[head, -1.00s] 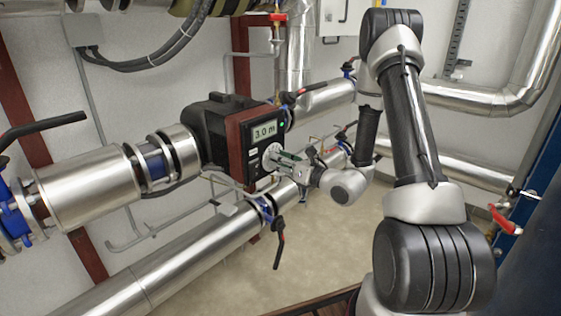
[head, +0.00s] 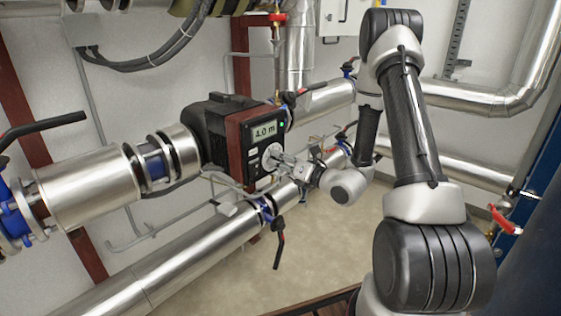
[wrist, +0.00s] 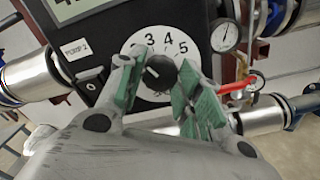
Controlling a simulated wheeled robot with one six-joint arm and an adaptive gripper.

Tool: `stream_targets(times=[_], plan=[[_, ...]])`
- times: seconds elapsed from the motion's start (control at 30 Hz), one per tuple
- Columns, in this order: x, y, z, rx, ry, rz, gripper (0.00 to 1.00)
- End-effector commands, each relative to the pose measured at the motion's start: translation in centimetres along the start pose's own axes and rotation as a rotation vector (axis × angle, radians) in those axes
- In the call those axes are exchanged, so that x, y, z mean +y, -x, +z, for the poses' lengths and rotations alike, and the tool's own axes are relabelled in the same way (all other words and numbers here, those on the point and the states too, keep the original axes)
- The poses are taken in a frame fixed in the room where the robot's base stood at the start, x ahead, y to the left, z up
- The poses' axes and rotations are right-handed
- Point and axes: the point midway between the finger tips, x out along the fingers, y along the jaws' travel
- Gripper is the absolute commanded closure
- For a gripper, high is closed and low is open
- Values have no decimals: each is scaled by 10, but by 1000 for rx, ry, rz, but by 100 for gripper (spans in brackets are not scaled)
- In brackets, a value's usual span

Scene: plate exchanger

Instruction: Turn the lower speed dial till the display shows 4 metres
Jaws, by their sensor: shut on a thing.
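The pump (head: 222,135) has a dark red and black control box with a lit display (head: 265,132) that reads 4.0 m. Below the display sits the speed dial (head: 270,158), a white disc with a dark knob. In the wrist view the disc shows the numbers 3, 4 and 5 along its top, and the black knob (wrist: 160,72) has a white pointer mark. My gripper (head: 284,160) reaches the dial from the right. In the wrist view my gripper (wrist: 158,88) has its green-padded fingers on both sides of the knob, shut on it. The fingers hide the lower part of the dial.
A label reading PUMP 2 (wrist: 76,48) is left of the dial. A pressure gauge (wrist: 225,36) and a red-handled valve (wrist: 238,87) are close on the right. A black-handled valve (head: 279,240) hangs below, by the silver pipe (head: 170,265).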

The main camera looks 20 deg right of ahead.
Motion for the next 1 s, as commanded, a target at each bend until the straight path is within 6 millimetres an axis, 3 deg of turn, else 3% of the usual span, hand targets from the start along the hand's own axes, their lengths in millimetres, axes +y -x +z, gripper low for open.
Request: stream_targets(times=[0.03, 0.07, 0.17, 0.57, 0.67, 1.0], plan=[[0, 0, 0, -1, 0, -2, 89], [0, 0, 0, -1, 0, -2, 61], [0, 0, 0, 0, 0, -1, 43], [-1, 6, 0, 0, -1, -2, 43], [-2, 20, 0, -1, -1, -4, 43], [-2, 94, 1, -3, -1, -5, 43]])
